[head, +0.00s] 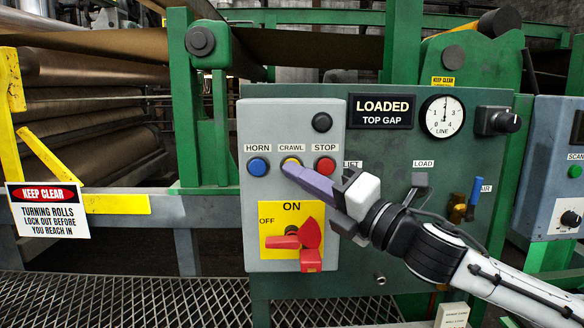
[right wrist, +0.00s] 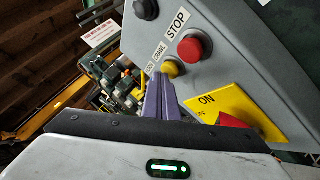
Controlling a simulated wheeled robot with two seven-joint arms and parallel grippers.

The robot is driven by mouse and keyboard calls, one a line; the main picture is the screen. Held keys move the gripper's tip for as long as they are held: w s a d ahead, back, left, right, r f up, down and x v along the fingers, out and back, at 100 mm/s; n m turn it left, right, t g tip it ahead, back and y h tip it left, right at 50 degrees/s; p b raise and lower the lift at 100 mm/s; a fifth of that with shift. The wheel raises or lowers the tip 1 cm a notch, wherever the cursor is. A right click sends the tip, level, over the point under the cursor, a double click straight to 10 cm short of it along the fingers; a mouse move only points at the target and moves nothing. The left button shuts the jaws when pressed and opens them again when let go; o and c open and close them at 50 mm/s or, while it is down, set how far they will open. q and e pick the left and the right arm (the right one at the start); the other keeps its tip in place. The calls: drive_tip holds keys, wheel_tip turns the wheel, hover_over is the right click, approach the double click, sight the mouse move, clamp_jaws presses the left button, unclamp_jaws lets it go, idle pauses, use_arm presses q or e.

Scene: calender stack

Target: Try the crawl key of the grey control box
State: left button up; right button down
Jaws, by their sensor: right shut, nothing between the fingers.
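The grey control box (head: 252,215) is on the front of the green panel in the head view. Its yellow crawl key (head: 291,161) sits between the blue horn key (head: 258,166) and the red stop key (head: 325,166). My right gripper (head: 288,168) is shut and empty, its purple fingertips right at the crawl key and covering its lower part. The right wrist view also shows the tips (right wrist: 160,82) at the yellow key (right wrist: 170,69), with the red stop key (right wrist: 190,48) nearby. I cannot tell whether the key is pressed. My left gripper is not in view.
Below the keys is a red rotary switch (head: 311,235) on a yellow plate marked ON and OFF. A black knob (head: 322,122) sits above. Rolls (head: 90,105) and a KEEP CLEAR sign (head: 48,210) are at left. A LOADED display (head: 384,110) and line gauge (head: 442,116) are right.

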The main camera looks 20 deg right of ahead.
drive_tip(key=shift+w+d, duration=0.1)
drive_tip(key=shift+w, duration=0.1)
idle(0.5)
drive_tip(key=shift+s+a, duration=0.25)
drive_tip(key=shift+s, duration=0.65)
drive_tip(key=s, duration=0.2)
drive_tip(key=s+a, duration=0.1)
drive_tip(key=s, duration=0.1)
drive_tip(key=shift+s+a, duration=0.2)
drive_tip(key=shift+s, duration=0.2)
